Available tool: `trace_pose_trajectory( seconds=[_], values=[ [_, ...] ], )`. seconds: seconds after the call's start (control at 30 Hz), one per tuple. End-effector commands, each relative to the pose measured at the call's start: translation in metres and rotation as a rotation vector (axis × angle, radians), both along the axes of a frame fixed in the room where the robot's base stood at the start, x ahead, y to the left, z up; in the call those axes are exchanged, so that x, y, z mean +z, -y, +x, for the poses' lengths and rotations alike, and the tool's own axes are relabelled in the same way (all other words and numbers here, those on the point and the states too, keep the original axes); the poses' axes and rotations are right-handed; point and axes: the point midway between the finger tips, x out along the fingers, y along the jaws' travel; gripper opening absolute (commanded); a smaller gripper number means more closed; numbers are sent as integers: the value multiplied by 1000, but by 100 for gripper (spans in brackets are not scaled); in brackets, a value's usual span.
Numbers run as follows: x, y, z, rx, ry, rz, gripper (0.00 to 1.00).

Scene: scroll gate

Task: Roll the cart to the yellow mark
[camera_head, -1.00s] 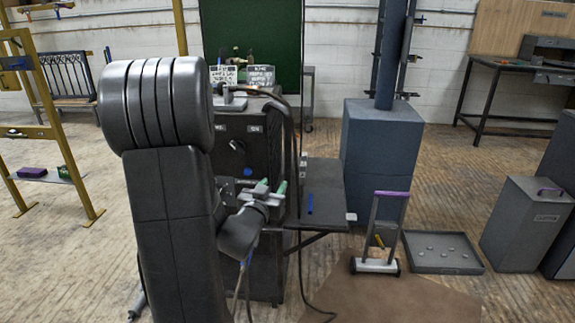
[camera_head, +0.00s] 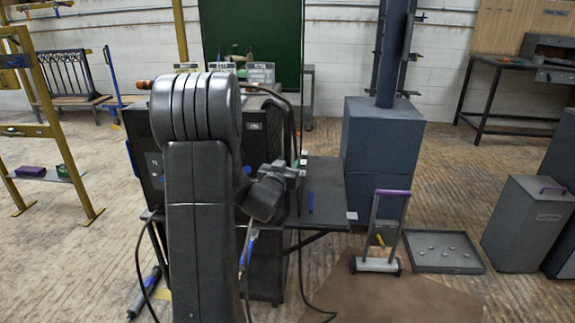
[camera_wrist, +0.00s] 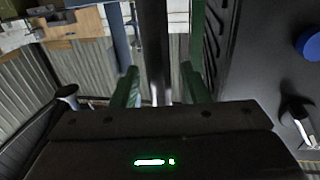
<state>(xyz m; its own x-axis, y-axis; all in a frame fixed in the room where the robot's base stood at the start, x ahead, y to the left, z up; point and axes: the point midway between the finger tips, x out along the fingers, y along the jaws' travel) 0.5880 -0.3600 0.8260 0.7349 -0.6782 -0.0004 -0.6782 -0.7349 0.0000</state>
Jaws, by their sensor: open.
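A small wheeled cart (camera_head: 377,265) with a pale base and a purple handle (camera_head: 392,192) stands upright on the brown floor patch, right of centre in the head view. My gripper (camera_head: 297,166) is well to its left, higher in the picture, by the black cabinet. In the wrist view my gripper (camera_wrist: 161,88) is open, with green fingers apart.
The black cabinet (camera_head: 146,165) stands behind my arm, with a dark side shelf (camera_head: 325,190). A blue-grey block with a column (camera_head: 380,140) is behind the cart. A low grey tray (camera_head: 440,266) and a grey bin (camera_head: 527,230) are on its right. Yellow frames stand at left.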

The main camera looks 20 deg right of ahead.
Motion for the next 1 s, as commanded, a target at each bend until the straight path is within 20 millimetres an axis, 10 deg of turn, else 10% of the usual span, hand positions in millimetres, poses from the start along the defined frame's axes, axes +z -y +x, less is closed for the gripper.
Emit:
trace_pose_trajectory(
  seconds=[0.3,0.53,1.0],
  values=[
    [0,2,2,0,0,0,41],
    [0,2,2,0,0,0,0],
    [2,18,28,1,3,-4,0]
  ],
)
